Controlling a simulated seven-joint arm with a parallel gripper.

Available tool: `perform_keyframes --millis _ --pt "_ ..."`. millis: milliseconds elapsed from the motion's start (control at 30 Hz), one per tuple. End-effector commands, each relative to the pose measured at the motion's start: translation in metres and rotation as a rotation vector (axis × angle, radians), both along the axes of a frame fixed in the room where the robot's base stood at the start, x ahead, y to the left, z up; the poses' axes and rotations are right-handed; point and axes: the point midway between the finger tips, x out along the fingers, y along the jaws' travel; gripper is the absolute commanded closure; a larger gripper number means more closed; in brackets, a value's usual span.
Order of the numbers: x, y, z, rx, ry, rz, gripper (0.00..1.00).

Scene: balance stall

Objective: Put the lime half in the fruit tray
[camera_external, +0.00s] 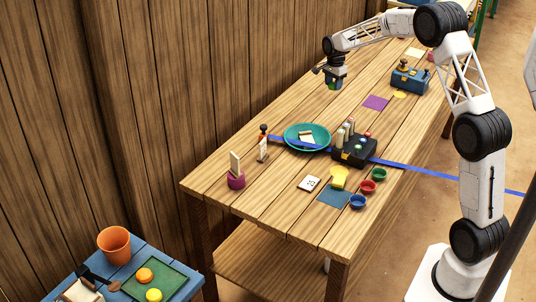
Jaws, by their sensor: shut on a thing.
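My gripper (334,83) hangs above the far left part of the long wooden table, near the plank wall. It is shut on a small green thing that looks like the lime half (332,87), mostly hidden by the fingers. The fruit tray appears to be the flat green tray (179,275) on the low blue table at lower left, far from my gripper. An orange round fruit piece (144,275) and a yellow one (154,295) lie on it.
On the long table stand a teal plate (292,141), a dark box with upright cylinders (355,153), small coloured bowls (368,187), card holders (236,179) and a blue box (410,80). A blue band (420,168) crosses the table. An orange pot (114,245) stands behind the tray.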

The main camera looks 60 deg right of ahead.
Motion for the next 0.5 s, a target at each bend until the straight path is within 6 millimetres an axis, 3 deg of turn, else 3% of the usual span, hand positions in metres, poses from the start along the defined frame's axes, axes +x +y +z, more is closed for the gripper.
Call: perform_keyframes --millis 233,500 --pt "0.001 0.000 0.058 -0.002 -0.004 0.000 0.76" --pt "0.024 0.050 0.057 -0.001 -0.002 0.079 0.76"
